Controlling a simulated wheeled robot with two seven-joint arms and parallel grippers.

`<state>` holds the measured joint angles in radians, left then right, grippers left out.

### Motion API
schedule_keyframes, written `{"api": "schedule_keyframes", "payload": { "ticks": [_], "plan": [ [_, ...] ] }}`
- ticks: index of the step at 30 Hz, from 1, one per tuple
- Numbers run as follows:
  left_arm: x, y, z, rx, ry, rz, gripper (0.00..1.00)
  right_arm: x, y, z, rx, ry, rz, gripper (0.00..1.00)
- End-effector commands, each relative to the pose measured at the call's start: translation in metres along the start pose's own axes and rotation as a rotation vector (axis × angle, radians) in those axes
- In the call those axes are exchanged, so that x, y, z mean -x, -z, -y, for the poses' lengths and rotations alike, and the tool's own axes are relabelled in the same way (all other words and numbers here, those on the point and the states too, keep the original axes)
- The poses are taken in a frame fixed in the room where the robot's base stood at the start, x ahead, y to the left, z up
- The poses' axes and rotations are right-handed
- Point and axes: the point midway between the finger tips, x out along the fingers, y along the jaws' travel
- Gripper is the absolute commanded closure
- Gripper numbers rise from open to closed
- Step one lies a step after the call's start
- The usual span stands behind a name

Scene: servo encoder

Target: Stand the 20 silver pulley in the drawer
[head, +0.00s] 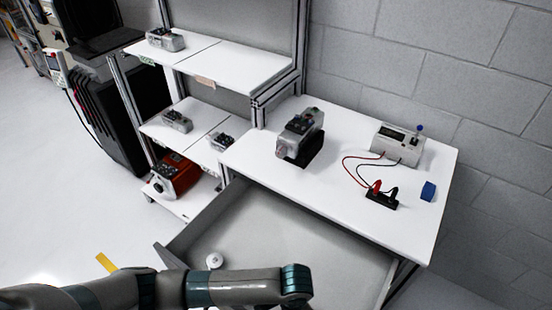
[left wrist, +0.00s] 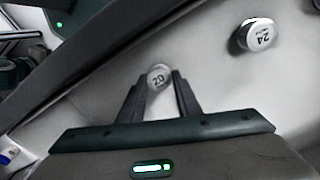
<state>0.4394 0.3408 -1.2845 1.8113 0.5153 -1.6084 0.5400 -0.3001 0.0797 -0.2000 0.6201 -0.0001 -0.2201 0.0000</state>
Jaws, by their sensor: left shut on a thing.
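My left gripper (left wrist: 158,84) is shut on the 20 silver pulley (left wrist: 159,75), a small round part whose face with "20" shows between the fingertips in the left wrist view. The pale drawer floor lies behind it; I cannot tell whether the pulley touches it. The drawer (head: 290,232) is pulled open below the table in the head view. My left arm crosses its front there and hides part of it; the gripper and the 20 pulley do not show in that view. My right gripper is not in view.
A pulley marked 24 (left wrist: 257,35) stands in the drawer, apart from my gripper; a silver pulley also shows in the drawer in the head view (head: 214,261). The white table (head: 335,200) above holds a motor unit (head: 301,136), a meter (head: 398,144) and a blue block (head: 428,191).

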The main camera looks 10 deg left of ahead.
Motion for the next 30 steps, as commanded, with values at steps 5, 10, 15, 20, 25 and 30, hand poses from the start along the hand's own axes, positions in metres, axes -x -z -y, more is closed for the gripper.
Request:
{"api": "schedule_keyframes", "payload": {
  "ticks": [5,10,15,20,25,30],
  "plan": [
    [-0.003,0.0,0.0,0.0,0.0,0.0,0.91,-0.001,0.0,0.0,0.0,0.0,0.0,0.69],
    [-0.005,0.0,0.0,0.0,0.0,0.0,0.57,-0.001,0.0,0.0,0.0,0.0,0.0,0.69],
    [-0.005,0.0,0.0,0.0,0.0,0.0,0.48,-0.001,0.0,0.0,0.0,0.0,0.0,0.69],
    [-0.004,0.0,0.0,0.0,0.0,0.0,0.48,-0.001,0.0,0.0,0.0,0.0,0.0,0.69],
    [0.0,0.001,0.0,0.0,-0.001,-0.002,0.48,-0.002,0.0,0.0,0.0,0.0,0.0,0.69],
    [0.015,0.001,0.0,0.0,-0.002,-0.003,0.48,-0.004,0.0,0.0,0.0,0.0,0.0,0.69]
  ]
}}
